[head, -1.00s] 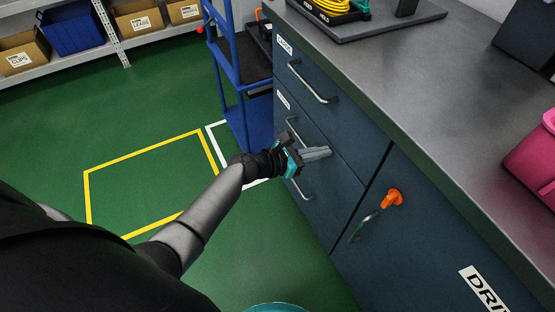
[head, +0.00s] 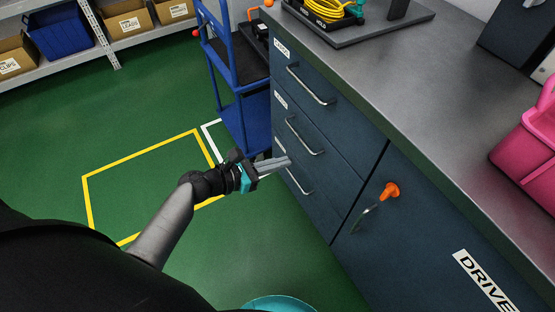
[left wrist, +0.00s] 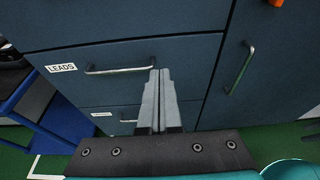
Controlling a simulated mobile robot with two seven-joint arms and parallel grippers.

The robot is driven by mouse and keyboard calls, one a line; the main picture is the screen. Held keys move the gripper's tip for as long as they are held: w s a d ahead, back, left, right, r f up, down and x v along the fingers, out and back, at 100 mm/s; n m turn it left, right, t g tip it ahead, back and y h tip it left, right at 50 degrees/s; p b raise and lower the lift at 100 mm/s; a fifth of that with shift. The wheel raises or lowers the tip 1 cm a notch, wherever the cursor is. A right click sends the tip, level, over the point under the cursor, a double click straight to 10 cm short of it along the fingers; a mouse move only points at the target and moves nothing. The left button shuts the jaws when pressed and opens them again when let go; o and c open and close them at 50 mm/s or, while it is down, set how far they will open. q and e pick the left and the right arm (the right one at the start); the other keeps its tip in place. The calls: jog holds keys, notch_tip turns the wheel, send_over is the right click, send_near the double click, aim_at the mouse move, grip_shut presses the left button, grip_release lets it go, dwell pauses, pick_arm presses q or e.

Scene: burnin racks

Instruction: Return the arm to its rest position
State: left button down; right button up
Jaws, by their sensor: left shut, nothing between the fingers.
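My left gripper (head: 275,165) is shut and empty in the head view, in front of the lower drawers of the dark blue cabinet (head: 352,190). In the left wrist view its two grey fingers (left wrist: 160,90) lie together, pointing at the cabinet front. A drawer labelled LEADS with a metal handle (left wrist: 120,70) is just beyond and left of the fingertips. The drawers look closed. The fingers overlap the lowest drawer's handle (head: 300,183) region in the head view; I see no grip on it. My right gripper is not in view.
A blue cart (head: 240,95) stands left of the cabinet. An orange knob (head: 389,191) is on the cabinet door. A pink bin (head: 525,145) and a tray (head: 360,30) with yellow cable sit on the grey worktop. Green floor (head: 110,110) is open to the left.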

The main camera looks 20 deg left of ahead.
pick_arm(q)
jog(key=shift+s+a, duration=0.15)
jog(key=shift+s, duration=0.05)
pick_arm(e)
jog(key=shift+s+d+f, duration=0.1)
pick_arm(q)
jog(key=s+a+f+m+g+y+p, duration=0.1)
jog(key=s+a+f+m+g+y, duration=0.15)
jog(key=s+f+m, duration=0.6)
jog(key=s+a+f+m+g+y, duration=0.25)
jog(key=s+f+m+g, duration=0.2)
jog(key=f, duration=0.75)
jog(key=s+a+f+m+g+y+p, duration=0.1)
jog(key=s+f+m, duration=0.3)
jog(key=s+m, duration=0.4)
jog(key=s+a+f+m+g+y, duration=0.1)
jog(key=s+f+m+y, duration=0.2)
jog(key=s+m, duration=0.6)
jog(key=shift+s+a+f+m+p, duration=0.25)
jog(key=shift+s+f+m+p, duration=0.15)
jog(key=shift+f, duration=0.2)
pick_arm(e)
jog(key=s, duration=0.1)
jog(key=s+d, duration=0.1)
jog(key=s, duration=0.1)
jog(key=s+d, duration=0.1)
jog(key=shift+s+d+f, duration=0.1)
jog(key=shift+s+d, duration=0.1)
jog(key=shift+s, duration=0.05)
